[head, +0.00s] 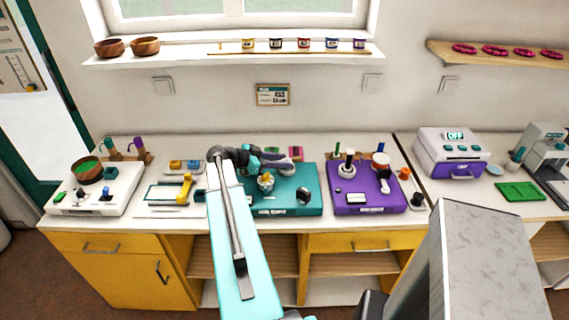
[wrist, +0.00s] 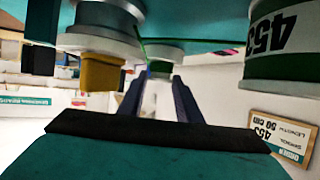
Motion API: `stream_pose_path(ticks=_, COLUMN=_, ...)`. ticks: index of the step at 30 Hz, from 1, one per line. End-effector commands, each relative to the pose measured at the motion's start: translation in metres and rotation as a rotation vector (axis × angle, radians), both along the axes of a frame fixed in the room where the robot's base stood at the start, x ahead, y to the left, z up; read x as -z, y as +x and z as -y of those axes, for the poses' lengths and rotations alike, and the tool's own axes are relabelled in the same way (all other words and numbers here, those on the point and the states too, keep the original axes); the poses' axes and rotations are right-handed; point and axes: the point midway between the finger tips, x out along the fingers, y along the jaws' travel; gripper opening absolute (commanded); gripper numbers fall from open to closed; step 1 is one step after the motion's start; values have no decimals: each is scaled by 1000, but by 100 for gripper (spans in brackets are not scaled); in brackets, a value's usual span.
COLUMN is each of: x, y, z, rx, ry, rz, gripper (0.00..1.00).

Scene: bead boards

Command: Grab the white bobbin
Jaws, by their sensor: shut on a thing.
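My arm reaches over the teal board (head: 312,180) in the head view, and my gripper (head: 292,165) is low over its back part. In the wrist view, the two dark fingers of my gripper (wrist: 160,92) are close together. A pale, white piece (wrist: 158,100) shows between them, which looks like the white bobbin; its outline blends with the bright background. The gripper is shut on it. In the head view, my gripper hides the held piece. A white piece (head: 346,170) also shows around a dark post on the purple board (head: 339,208).
A yellow piece (head: 266,182) and a dark round piece (head: 304,195) stand on the teal board. The purple board to the right carries several posts and parts. A white board (head: 123,190) with a brown bowl (head: 86,168) is at the left. A wall card (head: 272,95) hangs behind.

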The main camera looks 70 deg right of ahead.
Motion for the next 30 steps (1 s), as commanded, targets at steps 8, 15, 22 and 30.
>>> stream_pose_path(ticks=8, x=-5, y=0, z=0, rx=-1, ry=-1, rz=1, gripper=10)
stream_pose_path(ticks=15, x=-20, y=0, z=0, rx=0, ry=-2, rz=2, gripper=10)
stream_pose_path(ticks=22, x=-35, y=-2, z=-10, rx=-2, ry=-1, rz=1, gripper=10)
stream_pose_path(ticks=30, x=-37, y=-11, z=-43, rx=-2, ry=-1, rz=1, gripper=10)
